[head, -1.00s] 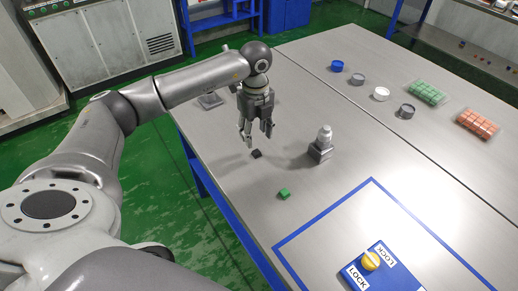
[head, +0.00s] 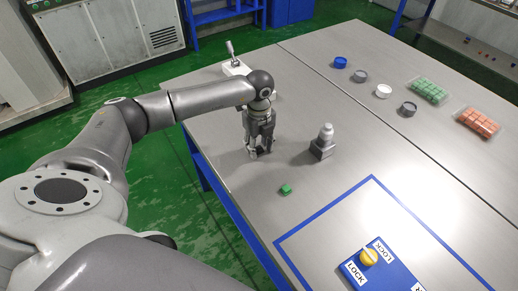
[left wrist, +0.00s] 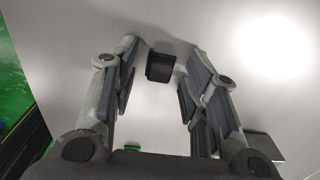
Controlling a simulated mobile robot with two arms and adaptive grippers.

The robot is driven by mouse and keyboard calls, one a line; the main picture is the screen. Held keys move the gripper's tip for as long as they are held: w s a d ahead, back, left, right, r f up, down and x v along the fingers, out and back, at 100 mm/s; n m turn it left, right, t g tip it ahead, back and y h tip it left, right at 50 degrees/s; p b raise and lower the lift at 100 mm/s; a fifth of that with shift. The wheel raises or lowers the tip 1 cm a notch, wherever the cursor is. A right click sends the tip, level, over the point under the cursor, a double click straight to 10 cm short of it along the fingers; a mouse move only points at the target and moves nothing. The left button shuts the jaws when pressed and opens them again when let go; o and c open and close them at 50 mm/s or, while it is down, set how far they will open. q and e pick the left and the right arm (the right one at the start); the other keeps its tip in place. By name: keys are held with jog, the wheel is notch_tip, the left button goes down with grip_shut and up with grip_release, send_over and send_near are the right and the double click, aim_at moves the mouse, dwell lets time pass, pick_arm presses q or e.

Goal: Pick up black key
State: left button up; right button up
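The black key (left wrist: 160,67) is a small dark block on the metal table, seen in the left wrist view between the tips of my left gripper (left wrist: 161,62). Gaps show on both sides of it, so the fingers are open and apart from it. In the head view my left gripper (head: 260,153) points down at the table, and its fingers hide most or all of the key. My right gripper is not in view.
A green key (head: 285,189) lies nearer on the table (head: 225,140). A blue lock panel (head: 384,270) with a yellow knob is at lower right. Cups and trays stand farther back.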

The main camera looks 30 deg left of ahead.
pick_arm(q)
jog(key=c, duration=0.4)
jog(key=shift+c, duration=0.2)
jog(key=shift+r, duration=0.15)
